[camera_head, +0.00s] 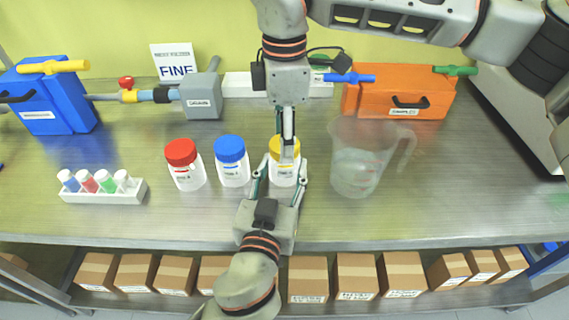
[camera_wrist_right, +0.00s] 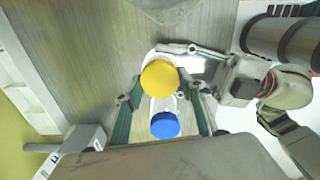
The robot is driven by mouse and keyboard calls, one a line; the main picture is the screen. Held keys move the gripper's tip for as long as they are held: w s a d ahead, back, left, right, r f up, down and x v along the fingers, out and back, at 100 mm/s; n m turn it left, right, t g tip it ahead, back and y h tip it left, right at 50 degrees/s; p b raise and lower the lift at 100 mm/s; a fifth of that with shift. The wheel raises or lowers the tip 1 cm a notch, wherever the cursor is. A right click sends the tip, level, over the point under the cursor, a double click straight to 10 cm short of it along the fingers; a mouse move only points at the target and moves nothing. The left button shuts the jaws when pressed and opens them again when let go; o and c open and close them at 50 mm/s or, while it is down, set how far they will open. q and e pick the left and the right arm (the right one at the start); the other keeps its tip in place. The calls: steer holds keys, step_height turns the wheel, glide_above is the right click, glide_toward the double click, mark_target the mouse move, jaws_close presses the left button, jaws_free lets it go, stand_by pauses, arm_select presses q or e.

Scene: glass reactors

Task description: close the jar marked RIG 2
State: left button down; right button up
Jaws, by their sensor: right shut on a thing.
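The jar with the yellow lid (camera_head: 284,177) stands upright on the bench. Its label is too small to read, so I cannot confirm RIG 2. My right gripper (camera_head: 287,150) comes down from above and is shut on the yellow lid (camera_wrist_right: 158,77), its teal fingers on either side. The lid is at the jar's mouth; I cannot tell whether it is seated. My left gripper (camera_head: 281,180) reaches in from the front, fingers around the jar's body, shut on it. In the right wrist view its fingers (camera_wrist_right: 188,70) come from the right. My right gripper partly hides the lid in the head view.
Close left stand the blue-lidded jar (camera_head: 233,172) and the red-lidded jar (camera_head: 187,174). A clear jug (camera_head: 355,170) is to the right. A vial rack (camera_head: 100,197), a blue box (camera_head: 55,105), a grey block (camera_head: 201,97) and an orange case (camera_head: 385,92) surround them. The bench front is clear.

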steer(key=shift+m, duration=0.7)
steer(key=o, duration=1.3)
steer(key=shift+r, duration=0.1)
step_height(320, 180, up, 12)
arm_select(q)
steer(key=c, duration=1.1)
jaws_free()
steer(key=shift+o, duration=0.2)
steer(key=shift+s, duration=0.1)
